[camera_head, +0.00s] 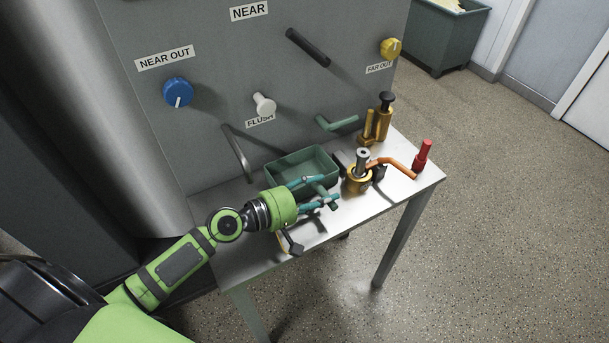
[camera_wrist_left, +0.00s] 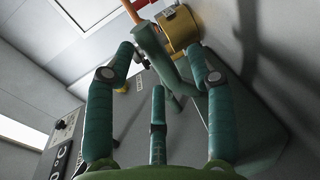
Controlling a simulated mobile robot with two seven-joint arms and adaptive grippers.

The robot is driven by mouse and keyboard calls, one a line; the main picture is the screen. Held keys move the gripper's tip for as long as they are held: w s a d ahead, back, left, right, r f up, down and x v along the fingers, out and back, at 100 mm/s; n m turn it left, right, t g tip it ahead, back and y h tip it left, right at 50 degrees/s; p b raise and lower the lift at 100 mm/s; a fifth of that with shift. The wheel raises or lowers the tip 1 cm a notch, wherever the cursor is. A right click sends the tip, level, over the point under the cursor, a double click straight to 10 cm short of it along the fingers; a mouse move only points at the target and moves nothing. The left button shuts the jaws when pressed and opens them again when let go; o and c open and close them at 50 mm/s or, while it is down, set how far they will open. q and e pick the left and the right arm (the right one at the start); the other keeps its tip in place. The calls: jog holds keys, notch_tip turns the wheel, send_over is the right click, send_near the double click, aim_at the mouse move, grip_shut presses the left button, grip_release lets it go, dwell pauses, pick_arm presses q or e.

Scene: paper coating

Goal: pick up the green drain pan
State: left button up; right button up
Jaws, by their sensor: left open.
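The green drain pan (camera_head: 312,159) is an open rectangular tray on the metal table, close to the grey machine front. My left gripper (camera_head: 331,188) is open at the pan's near side, its teal fingers spread. A green bar (camera_head: 323,193) lies between the fingers and looks like the pan's handle. In the left wrist view, the green bar (camera_wrist_left: 171,72) runs between the open fingertips of my left gripper (camera_wrist_left: 160,48). Whether any finger touches it I cannot tell. The gripper hides part of the pan's near side. My right gripper is not in view.
Right of the pan stand a brass valve (camera_head: 358,178) with an orange lever, a yellow fitting (camera_head: 378,124) and a red handle (camera_head: 422,156). A grey bar handle (camera_head: 238,153) is left of the pan. The metal table (camera_head: 402,190) has bare space at its right front.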

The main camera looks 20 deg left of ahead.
pick_arm(q)
jog(key=shift+f, duration=0.1)
grip_shut()
jog(key=shift+r, duration=0.2)
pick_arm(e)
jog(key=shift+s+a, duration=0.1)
